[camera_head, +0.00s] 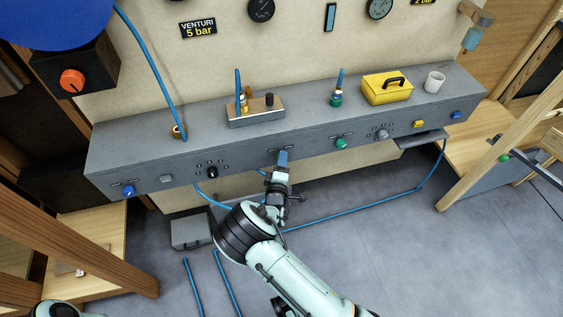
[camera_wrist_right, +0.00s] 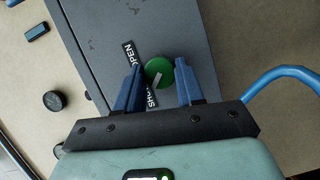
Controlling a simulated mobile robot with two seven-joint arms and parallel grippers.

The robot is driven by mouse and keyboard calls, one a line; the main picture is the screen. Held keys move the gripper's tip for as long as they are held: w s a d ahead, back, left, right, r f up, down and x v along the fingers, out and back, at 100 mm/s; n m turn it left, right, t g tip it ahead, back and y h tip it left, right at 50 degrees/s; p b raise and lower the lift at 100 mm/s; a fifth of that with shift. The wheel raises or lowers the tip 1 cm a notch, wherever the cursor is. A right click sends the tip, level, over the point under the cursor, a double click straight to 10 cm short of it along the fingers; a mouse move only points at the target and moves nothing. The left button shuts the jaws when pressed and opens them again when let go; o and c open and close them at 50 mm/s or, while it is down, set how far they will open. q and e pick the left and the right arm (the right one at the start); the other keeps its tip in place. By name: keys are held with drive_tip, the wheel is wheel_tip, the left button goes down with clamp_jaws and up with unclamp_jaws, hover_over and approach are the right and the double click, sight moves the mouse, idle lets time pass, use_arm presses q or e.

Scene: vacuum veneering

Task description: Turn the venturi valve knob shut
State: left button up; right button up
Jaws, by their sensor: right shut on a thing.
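The green valve knob (camera_wrist_right: 158,72) shows in the right wrist view, on the grey panel between my two blue fingers. A white pointer line on it slants down toward the SHUT lettering, which lies beside the left finger. The OPEN lettering (camera_wrist_right: 129,53) is further up the same label. My right gripper (camera_wrist_right: 160,80) is shut on the knob. My left gripper is out of view.
A black selector knob (camera_head: 212,172) is to the left. Blue hoses (camera_head: 330,216) run below. A yellow box (camera_head: 387,89) and a white mug (camera_head: 434,81) stand on top.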

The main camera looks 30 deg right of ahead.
drive_tip(key=o, duration=1)
drive_tip(key=shift+o, duration=0.2)
drive_tip(key=shift+s, duration=0.1)
drive_tip(key=p+v, duration=0.1)
drive_tip(key=v, duration=1.2)
drive_tip(key=shift+s, duration=0.15)
